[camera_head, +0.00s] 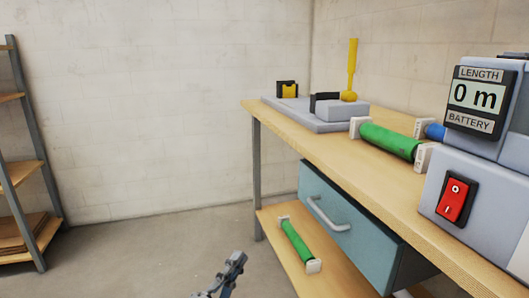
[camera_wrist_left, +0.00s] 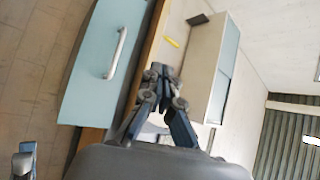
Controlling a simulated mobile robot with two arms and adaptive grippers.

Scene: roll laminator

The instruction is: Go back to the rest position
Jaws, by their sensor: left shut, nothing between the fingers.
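My left gripper (camera_head: 236,258) is low at the bottom of the head view, in front of the workbench and left of its lower shelf. It is shut and holds nothing. In the left wrist view its closed fingers (camera_wrist_left: 163,72) meet in the middle of the picture, apart from the furniture behind. My right gripper does not show in the head view.
The workbench (camera_head: 290,138) carries a green roll (camera_head: 390,140), a grey device (camera_head: 325,112) and a machine with a red switch (camera_head: 455,198). A blue drawer (camera_head: 345,215) is below. Another green roll (camera_head: 298,243) lies on the lower shelf. The floor (camera_head: 150,260) at left is clear.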

